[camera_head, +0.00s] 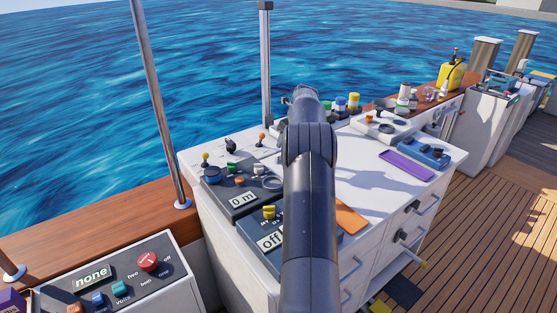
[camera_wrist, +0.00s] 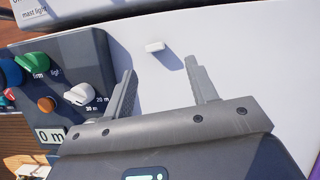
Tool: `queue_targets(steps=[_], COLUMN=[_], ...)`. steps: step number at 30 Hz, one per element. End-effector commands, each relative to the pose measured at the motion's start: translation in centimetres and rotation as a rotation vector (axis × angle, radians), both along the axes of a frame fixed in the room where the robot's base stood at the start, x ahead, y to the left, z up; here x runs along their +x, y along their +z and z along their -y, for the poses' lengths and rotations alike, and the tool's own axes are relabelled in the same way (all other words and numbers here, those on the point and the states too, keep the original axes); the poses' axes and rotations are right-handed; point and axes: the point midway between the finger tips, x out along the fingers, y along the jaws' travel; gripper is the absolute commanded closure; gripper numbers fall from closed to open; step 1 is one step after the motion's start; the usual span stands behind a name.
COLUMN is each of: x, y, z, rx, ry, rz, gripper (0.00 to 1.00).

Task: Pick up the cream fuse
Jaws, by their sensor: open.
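A small cream-white block, which looks like the cream fuse (camera_wrist: 155,46), lies on the white counter top (camera_wrist: 235,40) in the wrist view. It casts a short shadow and stands clear of other things. My gripper (camera_wrist: 160,67) is open and empty, with its two fingers apart. In the picture the fuse is just beyond the fingertips, roughly centred between them, and no finger touches it. The height of the fingertips above the counter is hard to tell. In the head view my arm covers the middle of the counter, and I cannot make out the fuse there.
A dark control panel (camera_head: 243,200) with knobs and a "0 m" display stands left of the fuse; it also fills the left of the wrist view (camera_wrist: 75,65). A purple tray (camera_head: 406,165) and a blue device (camera_head: 427,154) lie on the counter's right. Counter right of the fuse is bare.

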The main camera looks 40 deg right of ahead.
Motion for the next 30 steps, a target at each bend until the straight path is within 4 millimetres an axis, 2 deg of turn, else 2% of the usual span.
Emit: queue_targets(steps=[6,13,21,28,30], x=[1.3,2.0,3.4,3.5,3.5], y=[-3.4,-5.0,-8.5,-8.8,-8.7], z=[-0.3,-0.7,-1.4,-1.4,-1.4], rx=[0.001,0.000,0.000,-0.001,-0.001], ry=[0.003,0.004,0.004,0.004,0.004], rz=[-0.002,-0.002,-0.002,-0.001,-0.001], gripper=[0.47,0.47,0.47,0.47,0.51])
